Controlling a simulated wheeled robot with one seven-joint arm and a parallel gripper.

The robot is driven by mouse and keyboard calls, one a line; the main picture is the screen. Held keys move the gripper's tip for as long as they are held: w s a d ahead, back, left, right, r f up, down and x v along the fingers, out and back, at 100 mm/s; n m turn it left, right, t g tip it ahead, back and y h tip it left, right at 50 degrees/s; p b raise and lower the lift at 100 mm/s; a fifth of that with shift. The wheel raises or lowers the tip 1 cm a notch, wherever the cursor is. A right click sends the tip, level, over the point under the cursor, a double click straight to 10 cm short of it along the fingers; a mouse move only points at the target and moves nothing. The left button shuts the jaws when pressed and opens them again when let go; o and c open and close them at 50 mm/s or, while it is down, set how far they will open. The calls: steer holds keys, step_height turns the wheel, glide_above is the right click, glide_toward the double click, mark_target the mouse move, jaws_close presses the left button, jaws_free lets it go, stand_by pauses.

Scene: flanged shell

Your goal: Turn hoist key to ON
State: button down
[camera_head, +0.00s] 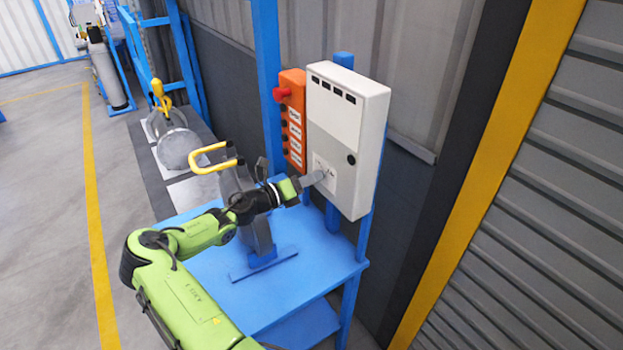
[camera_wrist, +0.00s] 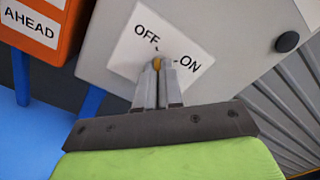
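The hoist key (camera_wrist: 156,64) is a small brass-coloured piece on a white plate (camera_wrist: 130,55) marked OFF and ON. The plate is on the front of the light grey control box (camera_head: 345,115). My gripper (camera_wrist: 158,75) reaches up to the plate, with its two fingers close together and the key between their tips. In the head view my gripper (camera_head: 314,179) meets the lower left of the box's face. The fingers hide most of the key, so I cannot tell clearly which mark it points to.
An orange button panel (camera_head: 292,120) with a red knob hangs left of the box. A black round knob (camera_wrist: 287,42) is right of the plate. A blue table (camera_head: 310,270) stands below. A yellow hook (camera_head: 160,95) and a metal cylinder (camera_head: 180,148) are behind at left.

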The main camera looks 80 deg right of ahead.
stand_by(0.4)
steer(key=m+b, duration=0.4)
steer(key=m, duration=1.3)
steer(key=shift+m+b, duration=0.3)
steer(key=shift+m, duration=0.1)
stand_by(0.4)
steer(key=c, duration=1.3)
jaws_free()
